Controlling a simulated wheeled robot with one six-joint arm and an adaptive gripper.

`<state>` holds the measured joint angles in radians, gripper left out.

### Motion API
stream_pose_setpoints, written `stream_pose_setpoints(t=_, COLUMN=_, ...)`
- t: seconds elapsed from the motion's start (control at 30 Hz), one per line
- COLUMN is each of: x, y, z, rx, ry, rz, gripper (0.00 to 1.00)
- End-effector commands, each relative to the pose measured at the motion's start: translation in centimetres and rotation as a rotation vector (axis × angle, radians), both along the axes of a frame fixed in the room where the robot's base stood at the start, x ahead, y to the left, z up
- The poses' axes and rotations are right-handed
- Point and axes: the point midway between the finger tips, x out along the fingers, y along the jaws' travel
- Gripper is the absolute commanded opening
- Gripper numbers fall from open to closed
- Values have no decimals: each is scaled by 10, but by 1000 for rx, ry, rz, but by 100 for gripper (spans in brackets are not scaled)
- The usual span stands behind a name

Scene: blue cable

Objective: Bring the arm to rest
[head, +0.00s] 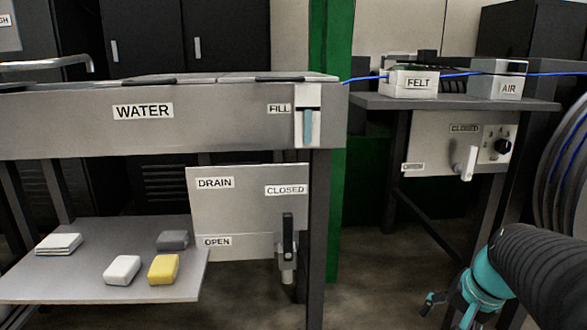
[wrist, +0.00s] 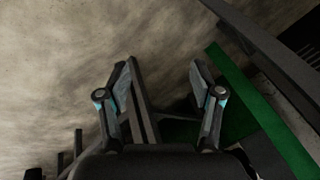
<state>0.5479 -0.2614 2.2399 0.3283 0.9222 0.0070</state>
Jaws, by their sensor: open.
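My gripper (wrist: 162,78) is open and empty in the wrist view, its two fingers spread apart over bare floor and dark frame bars. In the head view my gripper (head: 432,303) shows at the lower right, low in front of the right-hand table and apart from it. My black and teal arm comes in from the right edge there. Part of the gripper is small and hard to make out in the head view.
A WATER trough (head: 190,130) stands left, with a drain panel (head: 236,238) and a low shelf (head: 60,285) holding several blocks. A green post (head: 335,150) stands mid-view. The right table (head: 440,103) carries FELT (head: 410,85) and AIR (head: 497,88) boxes with a blue cable (head: 455,75) along them.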

Motion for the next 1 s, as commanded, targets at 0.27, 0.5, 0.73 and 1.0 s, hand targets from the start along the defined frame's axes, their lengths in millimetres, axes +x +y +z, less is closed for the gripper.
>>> stream_pose_setpoints(t=0.27, x=-70, y=68, z=10, rx=-288, ry=17, rz=369, gripper=66)
stream_pose_setpoints(t=0.5, x=-97, y=118, z=36, rx=-376, ry=-107, rz=569, gripper=66)
stream_pose_setpoints(t=0.73, x=-99, y=137, z=48, rx=-382, ry=-157, rz=638, gripper=66)
stream_pose_setpoints(t=1.0, x=-99, y=137, z=48, rx=-381, ry=-157, rz=640, gripper=66)
